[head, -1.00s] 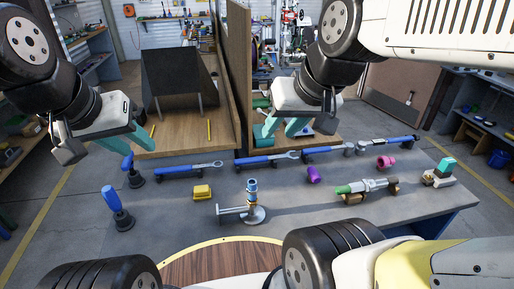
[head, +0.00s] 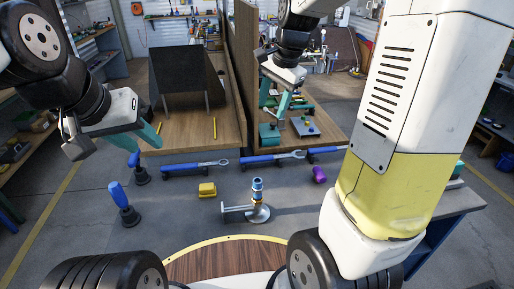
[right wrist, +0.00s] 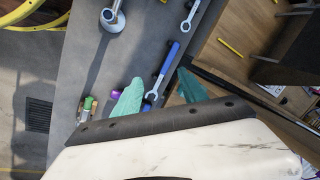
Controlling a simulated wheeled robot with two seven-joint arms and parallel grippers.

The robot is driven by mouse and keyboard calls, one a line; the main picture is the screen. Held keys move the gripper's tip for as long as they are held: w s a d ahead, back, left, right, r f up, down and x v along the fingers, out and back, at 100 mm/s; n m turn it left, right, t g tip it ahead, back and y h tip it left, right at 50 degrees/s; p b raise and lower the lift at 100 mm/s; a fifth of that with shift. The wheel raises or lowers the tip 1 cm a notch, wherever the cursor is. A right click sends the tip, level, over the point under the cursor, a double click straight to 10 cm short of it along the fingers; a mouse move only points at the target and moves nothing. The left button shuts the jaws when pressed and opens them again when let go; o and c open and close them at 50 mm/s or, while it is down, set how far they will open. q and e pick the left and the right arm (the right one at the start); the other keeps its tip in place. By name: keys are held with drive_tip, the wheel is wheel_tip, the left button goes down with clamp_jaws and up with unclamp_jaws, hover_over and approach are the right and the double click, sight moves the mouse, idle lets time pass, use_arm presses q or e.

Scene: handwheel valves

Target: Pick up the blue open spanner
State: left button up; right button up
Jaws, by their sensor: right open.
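The blue spanner (head: 272,158) with a silver open jaw lies in the middle of the row along the grey table's far edge. In the right wrist view the blue spanner (right wrist: 166,64) runs up from between my finger tips, its open jaw between them in the picture. My right gripper (head: 278,103) is open and empty, above and beyond the spanner in the head view; its teal fingers (right wrist: 161,92) show in the wrist view. My left gripper (head: 148,136) hangs above the table's far left; one teal finger shows clearly, so its opening is unclear.
Another blue spanner (head: 195,165) lies to the left, and a third blue tool (head: 322,151) to the right. A yellow block (head: 207,190), a metal valve stand (head: 257,205), a purple piece (head: 319,174) and blue-handled plungers (head: 120,198) stand nearer. A wooden partition (head: 241,75) rises behind.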

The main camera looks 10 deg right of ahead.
drive_tip(key=w+f+m+g, duration=0.2)
drive_tip(key=w+f+m, duration=0.2)
drive_tip(key=w+f, duration=0.3)
drive_tip(key=m+h, duration=0.2)
drive_tip(key=m, duration=0.2)
hover_over(264, 156)
drive_tip(key=shift+g, duration=0.4)
wheel_tip(264, 156, down, 14)
drive_tip(key=shift+s+f, duration=0.1)
drive_tip(key=shift+s, duration=0.05)
drive_tip(key=shift+f, duration=3.05)
drive_tip(key=shift+r, duration=0.1)
clamp_jaws()
